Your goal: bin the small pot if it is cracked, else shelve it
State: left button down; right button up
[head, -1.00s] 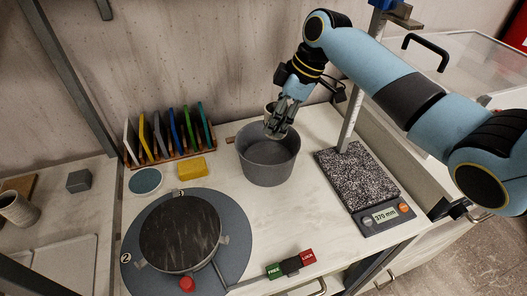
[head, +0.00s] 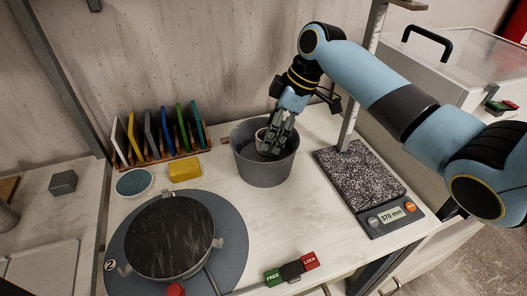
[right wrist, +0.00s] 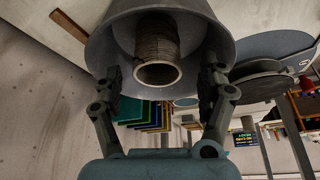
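The small pot (head: 262,139) is in the mouth of the grey bin (head: 265,172), partly hidden by my right gripper (head: 271,148). In the right wrist view the pot (right wrist: 157,50) is brown-grey, ridged and round-mouthed, inside the bin (right wrist: 210,20). My right gripper (right wrist: 164,78) is open there, its fingers spread either side of the pot and apart from it. No crack can be made out on the side that shows. My left gripper is not in view.
A rack of coloured tiles (head: 160,158), a yellow block (head: 185,171) and a small dish (head: 134,182) stand left of the bin. A dark turntable (head: 170,238) is front left. A height gauge (head: 362,175) reading 370 mm stands right.

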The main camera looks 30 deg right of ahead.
jog(key=shift+d+r, duration=0.1)
jog(key=shift+r, duration=0.1)
jog(key=v, duration=0.7)
dwell(0.4)
